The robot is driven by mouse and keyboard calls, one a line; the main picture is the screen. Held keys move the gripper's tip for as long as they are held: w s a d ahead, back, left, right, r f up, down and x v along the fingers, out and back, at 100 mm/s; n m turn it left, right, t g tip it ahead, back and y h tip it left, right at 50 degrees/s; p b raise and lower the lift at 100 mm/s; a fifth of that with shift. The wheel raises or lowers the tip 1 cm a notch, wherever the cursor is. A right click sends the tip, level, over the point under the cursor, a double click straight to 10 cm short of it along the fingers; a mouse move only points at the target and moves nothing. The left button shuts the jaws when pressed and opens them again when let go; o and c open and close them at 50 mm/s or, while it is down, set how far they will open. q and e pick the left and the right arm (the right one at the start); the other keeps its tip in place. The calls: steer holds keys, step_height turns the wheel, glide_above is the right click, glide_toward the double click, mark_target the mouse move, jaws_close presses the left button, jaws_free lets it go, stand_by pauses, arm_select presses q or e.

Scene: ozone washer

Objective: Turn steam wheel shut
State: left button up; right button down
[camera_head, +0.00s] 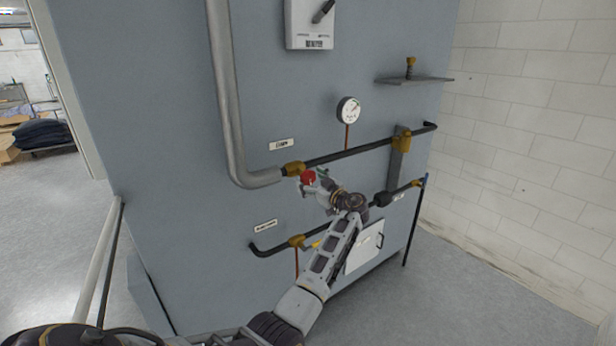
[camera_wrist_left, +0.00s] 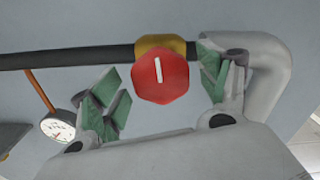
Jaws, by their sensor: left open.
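The steam wheel is a small red knob (camera_head: 308,177) with a brass body (camera_head: 292,168) on the black upper pipe, at the end of the grey insulated pipe. In the left wrist view the red wheel (camera_wrist_left: 160,77) shows a white bar, roughly upright. My left gripper (camera_head: 317,181) is at the wheel in the head view. In the left wrist view its green-padded fingers (camera_wrist_left: 161,88) are spread open, one on each side of the wheel, with a gap on the left. The right-hand finger is close to the wheel; contact is unclear. My right gripper is not seen.
A round gauge (camera_head: 348,110) stands above the upper pipe. A lower black pipe (camera_head: 270,249) with a brass valve (camera_head: 297,241) runs below my left arm. A small shelf (camera_head: 415,79) sticks out at upper right. A white handrail (camera_head: 100,262) stands at left.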

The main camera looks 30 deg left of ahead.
arm_select(q)
steer(key=shift+x, duration=0.8)
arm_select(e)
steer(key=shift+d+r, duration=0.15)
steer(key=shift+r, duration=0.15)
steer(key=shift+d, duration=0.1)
arm_select(q)
steer(key=c, duration=1)
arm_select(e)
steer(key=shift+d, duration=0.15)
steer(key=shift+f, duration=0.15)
